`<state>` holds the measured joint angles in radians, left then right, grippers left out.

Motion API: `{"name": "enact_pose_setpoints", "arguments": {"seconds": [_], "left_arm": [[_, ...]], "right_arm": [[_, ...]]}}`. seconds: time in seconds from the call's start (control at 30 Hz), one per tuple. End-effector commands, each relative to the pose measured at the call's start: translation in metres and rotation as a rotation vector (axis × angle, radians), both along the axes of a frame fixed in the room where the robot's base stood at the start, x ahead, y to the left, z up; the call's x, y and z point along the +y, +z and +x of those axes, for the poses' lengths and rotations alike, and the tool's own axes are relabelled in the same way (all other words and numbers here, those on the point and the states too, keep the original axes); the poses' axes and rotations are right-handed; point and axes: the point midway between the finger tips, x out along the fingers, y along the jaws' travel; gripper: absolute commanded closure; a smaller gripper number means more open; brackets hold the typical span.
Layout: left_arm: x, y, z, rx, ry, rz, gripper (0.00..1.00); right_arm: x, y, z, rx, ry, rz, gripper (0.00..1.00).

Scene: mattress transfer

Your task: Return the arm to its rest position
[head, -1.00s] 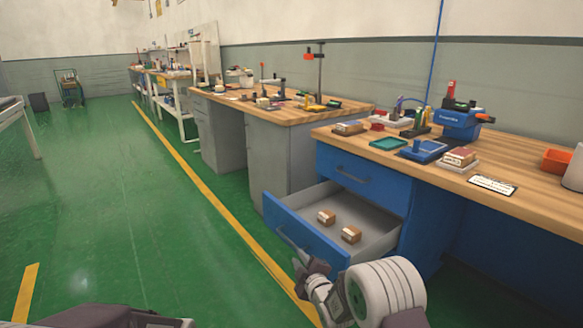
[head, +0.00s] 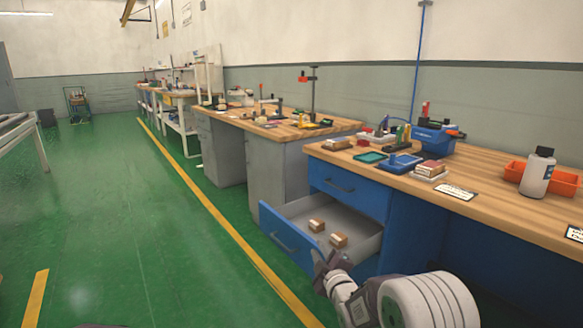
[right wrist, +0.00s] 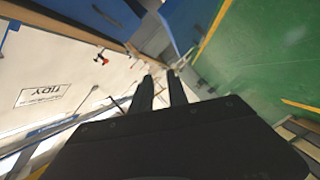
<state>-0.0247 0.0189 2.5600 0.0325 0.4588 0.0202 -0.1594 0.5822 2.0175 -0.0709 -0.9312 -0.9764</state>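My right arm comes in at the bottom right of the head view. Its gripper (head: 325,266) is in front of the open blue drawer (head: 289,242), overlapping its near corner in the picture. In the right wrist view the two dark fingers (right wrist: 161,80) stand apart with nothing between them, so the right gripper is open and empty. My left gripper is not in view. Only a dark sliver, perhaps of my left arm, shows at the bottom left edge of the head view.
Two small brown boxes (head: 316,225) (head: 338,240) lie in the drawer. The wooden workbench (head: 515,214) holds a white bottle (head: 537,174), a blue toolbox (head: 435,139) and an orange bin (head: 566,186). Green floor (head: 140,235) is clear on the left.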

Motion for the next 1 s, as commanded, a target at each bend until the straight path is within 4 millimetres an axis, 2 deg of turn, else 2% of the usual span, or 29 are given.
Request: {"name": "enact_pose_setpoints", "arguments": {"seconds": [0.03, 0.07, 0.17, 0.2, 0.27, 0.4, 0.6, 0.7, 0.77, 0.8, 1.0], "left_arm": [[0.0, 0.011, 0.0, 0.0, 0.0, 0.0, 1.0], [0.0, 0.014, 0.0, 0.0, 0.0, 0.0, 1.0], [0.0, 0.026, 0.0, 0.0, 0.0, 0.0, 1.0], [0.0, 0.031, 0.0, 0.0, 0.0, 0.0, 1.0], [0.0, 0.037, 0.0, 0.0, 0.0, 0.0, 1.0], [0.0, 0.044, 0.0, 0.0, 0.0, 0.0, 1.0], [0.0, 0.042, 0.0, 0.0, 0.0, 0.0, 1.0], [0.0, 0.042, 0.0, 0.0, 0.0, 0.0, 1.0], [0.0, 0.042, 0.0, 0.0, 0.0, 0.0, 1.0], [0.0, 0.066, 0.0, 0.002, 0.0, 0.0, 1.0], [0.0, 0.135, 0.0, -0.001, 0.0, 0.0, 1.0]], "right_arm": [[-0.013, 0.024, -0.007, 0.013, -0.024, 0.008, 0.8], [-0.02, 0.03, -0.012, 0.032, -0.038, 0.016, 0.8], [-0.046, 0.039, -0.039, 0.162, -0.105, 0.079, 0.8], [-0.058, 0.036, -0.055, 0.242, -0.143, 0.122, 0.8], [-0.074, 0.023, -0.087, 0.388, -0.212, 0.201, 0.8], [-0.095, -0.026, -0.173, 0.734, -0.4, 0.384, 0.8], [-0.098, -0.086, -0.279, 1.115, -0.664, 0.546, 0.8], [-0.098, -0.104, -0.327, 1.275, -0.816, 0.602, 0.8], [-0.097, -0.108, -0.353, 1.359, -0.948, 0.661, 0.8], [-0.097, -0.083, -0.351, 1.35, -0.962, 0.682, 0.8], [-0.097, -0.015, -0.35, 1.348, -0.953, 0.677, 0.8]]}}
